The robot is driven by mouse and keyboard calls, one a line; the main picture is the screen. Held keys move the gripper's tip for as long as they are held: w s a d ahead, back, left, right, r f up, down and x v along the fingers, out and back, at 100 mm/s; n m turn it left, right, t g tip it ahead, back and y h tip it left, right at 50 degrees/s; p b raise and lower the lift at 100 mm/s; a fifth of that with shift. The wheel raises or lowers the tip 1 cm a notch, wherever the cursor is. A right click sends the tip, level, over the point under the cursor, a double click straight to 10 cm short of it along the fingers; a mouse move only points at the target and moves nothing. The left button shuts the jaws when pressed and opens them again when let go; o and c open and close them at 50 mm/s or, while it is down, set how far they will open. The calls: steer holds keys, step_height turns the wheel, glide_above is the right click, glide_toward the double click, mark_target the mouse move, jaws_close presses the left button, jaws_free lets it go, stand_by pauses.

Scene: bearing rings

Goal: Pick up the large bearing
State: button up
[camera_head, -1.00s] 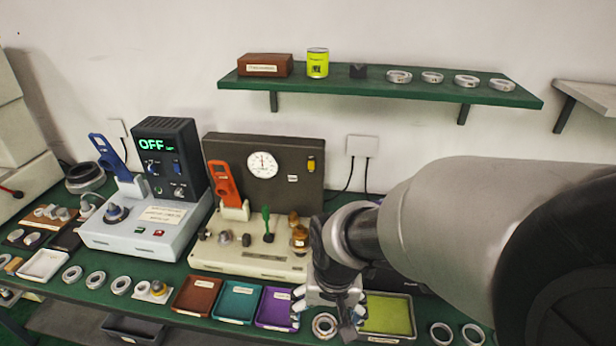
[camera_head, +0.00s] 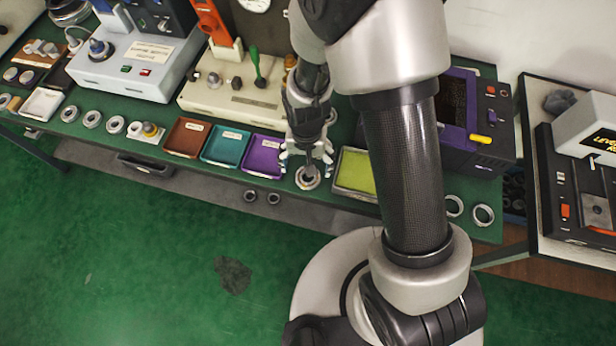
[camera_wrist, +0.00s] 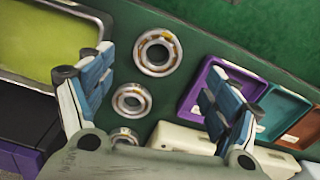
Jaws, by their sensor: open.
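The large bearing (camera_wrist: 158,52), a steel ring with tan marks between its races, lies flat on the green bench. In the wrist view a medium bearing (camera_wrist: 131,99) and a smaller bearing (camera_wrist: 124,135) lie in a row below it, the smallest partly hidden by my gripper. My gripper (camera_wrist: 157,64) is open and empty, its blue-grey fingers to either side of the large bearing in the picture; I cannot tell its exact height above it. In the head view the large bearing (camera_head: 308,178) shows at the bench front edge, just below my gripper (camera_head: 308,160).
A purple tray (camera_head: 262,173) stands left of the bearings and a yellow-green tray (camera_head: 356,191) on their right. Teal (camera_head: 226,166) and brown trays (camera_head: 187,156) continue leftward. More rings lie along the front edge, including a ring (camera_head: 483,215) at right.

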steer(key=f+b, duration=0.1)
steer(key=f, duration=0.2)
steer(key=f+b, duration=0.1)
steer(key=f, duration=0.3)
steer(key=shift+w+d, duration=0.15)
steer(key=shift+d, duration=0.05)
steer(key=shift+r, duration=0.1)
